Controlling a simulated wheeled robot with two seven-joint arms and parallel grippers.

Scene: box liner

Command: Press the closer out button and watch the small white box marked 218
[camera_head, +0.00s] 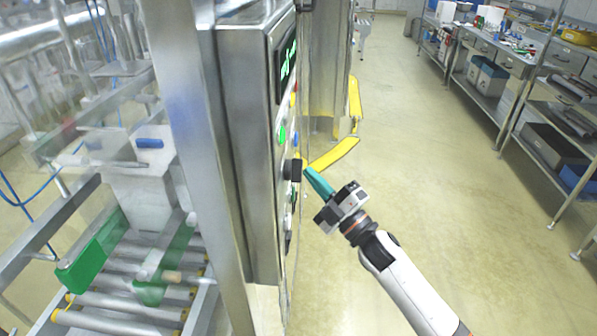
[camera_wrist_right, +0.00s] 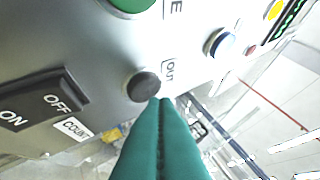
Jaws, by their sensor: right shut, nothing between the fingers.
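The steel control panel (camera_head: 284,120) stands upright in the middle of the head view, with its face turned right. In the right wrist view a round dark button (camera_wrist_right: 143,86) sits beside a small label (camera_wrist_right: 169,71) that seems to read "OUT". My right gripper (camera_head: 308,171) has its teal fingers shut and empty, pointing at the panel. In the wrist view its fingertips (camera_wrist_right: 161,101) are at the lower right edge of the dark button; I cannot tell if they touch it. No marking 218 is readable. My left gripper is not in view.
An ON/OFF rocker switch (camera_wrist_right: 40,98), a green button (camera_wrist_right: 132,3) and a blue button (camera_wrist_right: 220,44) are near the dark one. A roller conveyor (camera_head: 120,300) with green guides lies left. Shelves (camera_head: 500,70) stand right, beyond clear floor.

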